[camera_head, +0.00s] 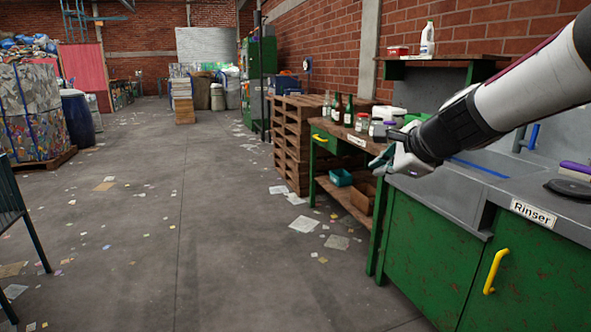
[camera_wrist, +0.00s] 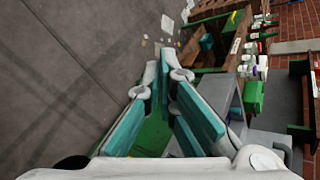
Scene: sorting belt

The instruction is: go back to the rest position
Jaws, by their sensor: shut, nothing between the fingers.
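My gripper (camera_head: 379,166) shows in the head view at the right, at the end of my white and black arm, raised in front of the green workbench and the Rinser counter. It points to the left and is shut with nothing held. In the wrist view my gripper (camera_wrist: 168,72) shows its teal-padded fingers with the tips close together. Part of the green bench is hidden behind my gripper and arm.
The Rinser counter (camera_head: 440,196) with green cabinets (camera_head: 425,245) stands at the right. Bottles and jars (camera_head: 348,111) stand on the workbench. Wooden pallets (camera_head: 290,140) are stacked beyond it. The floor (camera_head: 150,240) at left is open, with scattered paper.

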